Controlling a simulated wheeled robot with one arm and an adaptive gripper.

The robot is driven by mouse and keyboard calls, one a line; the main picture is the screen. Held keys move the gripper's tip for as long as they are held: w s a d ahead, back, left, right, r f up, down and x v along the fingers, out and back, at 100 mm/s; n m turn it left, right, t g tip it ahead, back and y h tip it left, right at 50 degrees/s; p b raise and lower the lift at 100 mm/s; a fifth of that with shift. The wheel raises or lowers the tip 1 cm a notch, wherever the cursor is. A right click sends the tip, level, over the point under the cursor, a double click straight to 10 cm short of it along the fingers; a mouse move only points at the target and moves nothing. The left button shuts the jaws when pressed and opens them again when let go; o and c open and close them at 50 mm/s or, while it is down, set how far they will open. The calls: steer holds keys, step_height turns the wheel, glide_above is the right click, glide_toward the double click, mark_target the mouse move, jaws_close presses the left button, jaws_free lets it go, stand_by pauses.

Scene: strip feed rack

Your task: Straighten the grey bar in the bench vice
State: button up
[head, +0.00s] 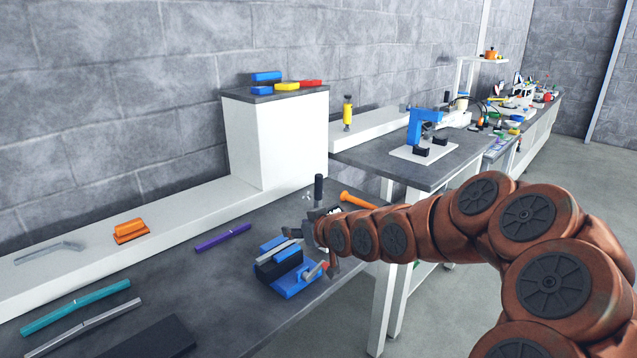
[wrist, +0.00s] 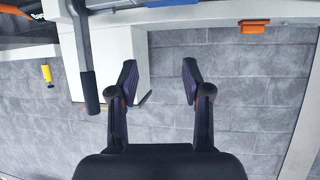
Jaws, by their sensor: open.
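The blue bench vice (head: 290,284) stands on the dark bench, low centre in the head view. The grey bar (head: 278,251) lies along its top between the jaws; its exact bend is too small to tell. My gripper (head: 316,232) is above and just behind the vice, apart from the bar. In the wrist view my gripper (wrist: 159,75) is open, with nothing between its fingers. A grey rod with a black grip (wrist: 88,92) stands beside the fingers, left in that upside-down view. Its upright black grip (head: 318,189) also shows in the head view. The bar is not clear in the wrist view.
A purple bar (head: 223,237), a teal bar (head: 76,307) and a light grey bar (head: 84,327) lie on the bench. An orange-handled tool (head: 357,199) is behind my arm. A bent grey piece (head: 48,251) and an orange block (head: 130,230) are on the white ledge. A white cabinet (head: 290,142) stands behind.

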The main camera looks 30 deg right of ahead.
mark_target(321, 181)
steer(key=w+d+r+m+t+h, duration=0.2)
steer(key=d+r+t, duration=0.35)
steer(key=d, duration=0.55)
steer(key=w, duration=0.1)
steer(key=w+p, duration=0.1)
steer(key=w, duration=0.3)
steer(key=shift+d+r, duration=0.2)
steer(key=shift+r, duration=0.2)
steer(key=shift+w+d+f+p, duration=0.15)
steer(key=shift+w+p, duration=0.45)
steer(key=shift+w, duration=0.6)
jaws_close()
